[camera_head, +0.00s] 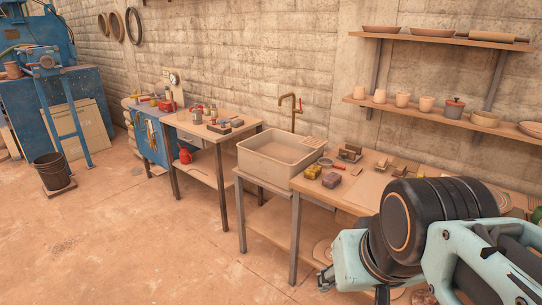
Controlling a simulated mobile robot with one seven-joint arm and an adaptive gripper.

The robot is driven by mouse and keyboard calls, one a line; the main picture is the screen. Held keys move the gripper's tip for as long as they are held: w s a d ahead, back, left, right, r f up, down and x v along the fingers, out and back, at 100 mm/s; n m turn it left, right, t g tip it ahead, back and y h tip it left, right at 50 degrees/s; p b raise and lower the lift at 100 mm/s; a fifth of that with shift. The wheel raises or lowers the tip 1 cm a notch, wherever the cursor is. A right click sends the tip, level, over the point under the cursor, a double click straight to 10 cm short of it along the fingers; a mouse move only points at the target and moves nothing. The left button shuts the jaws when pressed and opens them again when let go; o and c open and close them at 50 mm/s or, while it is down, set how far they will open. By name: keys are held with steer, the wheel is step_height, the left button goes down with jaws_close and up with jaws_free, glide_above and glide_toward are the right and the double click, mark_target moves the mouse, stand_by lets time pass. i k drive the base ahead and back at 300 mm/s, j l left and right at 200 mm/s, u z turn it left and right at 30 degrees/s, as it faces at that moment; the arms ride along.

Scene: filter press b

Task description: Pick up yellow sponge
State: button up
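The yellow sponge appears to be the small dull-yellow block (313,172) at the left end of the wooden worktable (370,188), just right of the sink. A darker, mauve-brown block (331,180) lies close beside it. My arm reaches in at the lower right, well apart from the sponge and in front of the table. Small dark parts at the arm's lower left end may belong to my gripper, but its fingers cannot be made out. I see nothing held.
A pale sink (275,158) with a brass tap (292,108) adjoins the table. Brushes (350,153) and small wooden blocks lie behind the sponge. Shelves with cups (402,99) hang above. A tool bench (215,128) stands left. The floor in front is open.

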mark_target(313, 172)
steer(key=i+l, duration=0.15)
steer(key=i, duration=0.35)
steer(key=i+l+z, duration=0.1)
steer(key=i, duration=0.4)
steer(key=l, duration=0.1)
